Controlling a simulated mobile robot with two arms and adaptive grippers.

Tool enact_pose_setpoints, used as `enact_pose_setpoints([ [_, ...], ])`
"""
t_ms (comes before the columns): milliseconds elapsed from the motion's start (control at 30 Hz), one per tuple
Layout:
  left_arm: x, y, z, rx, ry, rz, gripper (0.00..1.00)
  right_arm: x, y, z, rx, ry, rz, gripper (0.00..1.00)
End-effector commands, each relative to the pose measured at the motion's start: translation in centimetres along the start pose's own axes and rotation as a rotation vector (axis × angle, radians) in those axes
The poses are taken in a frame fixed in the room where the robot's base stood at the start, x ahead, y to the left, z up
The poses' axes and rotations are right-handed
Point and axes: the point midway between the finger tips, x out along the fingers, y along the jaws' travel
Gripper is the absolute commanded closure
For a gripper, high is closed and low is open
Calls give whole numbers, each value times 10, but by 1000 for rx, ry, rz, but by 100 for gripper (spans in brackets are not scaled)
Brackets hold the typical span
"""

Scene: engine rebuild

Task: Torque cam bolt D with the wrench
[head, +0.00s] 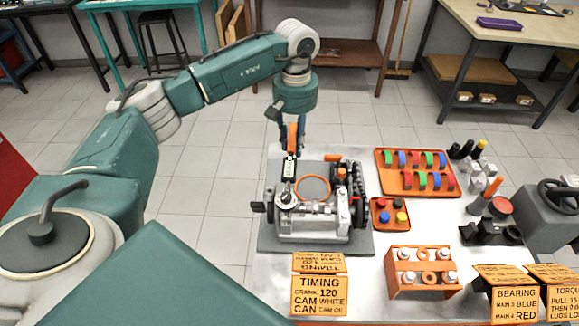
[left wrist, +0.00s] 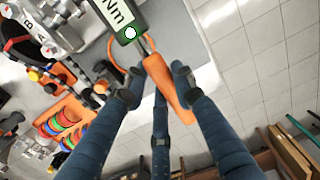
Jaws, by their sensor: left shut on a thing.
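My left gripper (head: 292,138) reaches down over the back of the engine block and is shut on the orange handle of the torque wrench (head: 290,170). In the left wrist view the blue fingers of the left gripper (left wrist: 155,90) close around the orange handle, and the wrench's display (left wrist: 122,18) reads "Nm". The wrench extends from the handle toward the front, its head over the top of the engine block (head: 318,225). Which bolt the head is on, and whether it touches it, I cannot tell. Cam bolt D cannot be made out. My right gripper is not in view.
An orange tray (head: 392,187) of coloured bearing shells and a small tray (head: 378,222) of coloured caps stand right of the engine. An orange piston rack (head: 395,292) and a timing card box (head: 318,294) are at the front. Bottles and tools crowd the right side.

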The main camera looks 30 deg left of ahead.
Motion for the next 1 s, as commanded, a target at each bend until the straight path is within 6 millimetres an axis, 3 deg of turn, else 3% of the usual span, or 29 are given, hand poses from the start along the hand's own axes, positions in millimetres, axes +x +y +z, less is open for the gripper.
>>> enact_pose_setpoints([
  [1000,-1,-19,0,-108,1,3,100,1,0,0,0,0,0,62],
])
